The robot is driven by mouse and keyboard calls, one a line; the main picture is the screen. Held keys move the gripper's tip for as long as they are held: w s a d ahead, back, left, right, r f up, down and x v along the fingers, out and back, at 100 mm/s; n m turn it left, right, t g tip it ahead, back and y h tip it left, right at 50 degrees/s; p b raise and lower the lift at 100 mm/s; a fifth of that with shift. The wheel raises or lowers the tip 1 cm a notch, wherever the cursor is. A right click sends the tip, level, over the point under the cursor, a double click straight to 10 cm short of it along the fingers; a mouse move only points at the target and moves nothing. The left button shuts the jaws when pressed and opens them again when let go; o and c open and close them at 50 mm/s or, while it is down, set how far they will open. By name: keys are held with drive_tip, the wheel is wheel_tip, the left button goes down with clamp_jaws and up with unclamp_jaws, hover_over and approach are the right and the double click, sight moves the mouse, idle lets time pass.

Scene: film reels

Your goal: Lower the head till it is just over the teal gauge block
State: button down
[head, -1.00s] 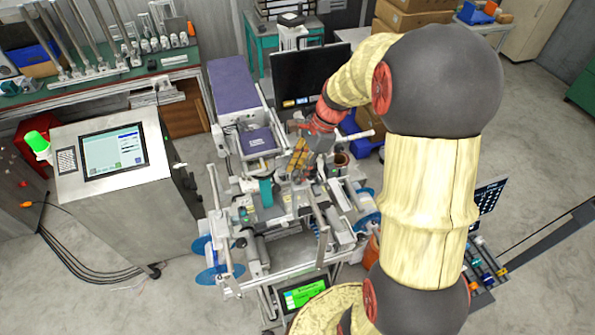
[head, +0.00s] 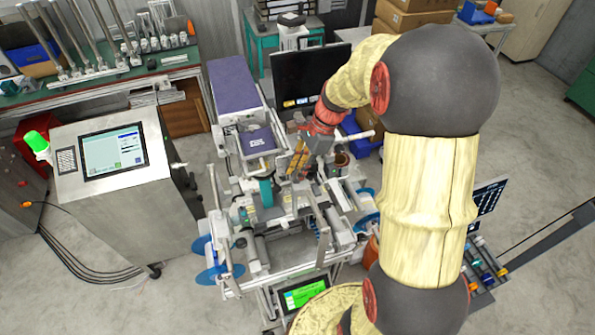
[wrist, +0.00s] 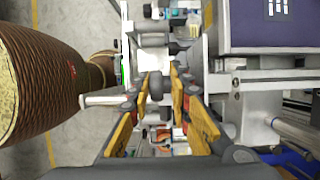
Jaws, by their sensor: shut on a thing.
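The teal gauge block (head: 266,192) stands upright on the bed of the reel machine, left of my gripper in the head view. My gripper (head: 298,172) reaches down over the middle of the machine. In the wrist view its two orange-padded fingers (wrist: 159,78) are shut around a dark grey knob (wrist: 155,85) between their tips. The machine's head is crowded by rods and my fingers, so I cannot single out its outline or tell the gap between it and the block.
A purple-topped unit (head: 234,85) stands behind the block. Blue reel discs (head: 222,275) sit low on the machine's left side. A steel console with a screen (head: 114,150) stands at left. A brown ribbed roll (wrist: 40,75) is close by at left in the wrist view.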

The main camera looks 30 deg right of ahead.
drive_tip(key=shift+s+a+p, duration=0.15)
drive_tip(key=shift+s+p, duration=0.05)
drive_tip(key=shift+p, duration=0.3)
drive_tip(key=shift+a+g+h+p, duration=0.25)
drive_tip(key=shift+g+h+p, duration=0.15)
drive_tip(key=shift+h+p, duration=0.75)
drive_tip(key=h, duration=0.2)
drive_tip(key=shift+w+a+f+h+p, duration=0.15)
drive_tip(key=shift+f+h+p, duration=0.1)
drive_tip(key=shift+h+p, duration=0.15)
drive_tip(key=shift+a+f+g+h+b, duration=0.1)
drive_tip(key=shift+f+g+h+b, duration=0.25)
drive_tip(key=shift+h+b, duration=0.55)
drive_tip(key=h+b, duration=0.1)
drive_tip(key=b, duration=0.1)
drive_tip(key=h+b, duration=0.1)
drive_tip(key=b, duration=0.1)
drive_tip(key=shift+w+a+f+g, duration=0.1)
drive_tip(key=shift+a+f+g, duration=0.05)
drive_tip(key=shift+f+g, duration=0.1)
drive_tip(key=h+b, duration=0.2)
drive_tip(key=b, duration=0.1)
drive_tip(key=shift+r, duration=0.1)
drive_tip(key=shift+r+g+h+b, duration=0.1)
drive_tip(key=shift+g+h+b, duration=0.2)
drive_tip(key=shift+h+b, duration=0.45)
drive_tip(key=shift+b, duration=0.3)
drive_tip(key=shift+r, duration=0.15)
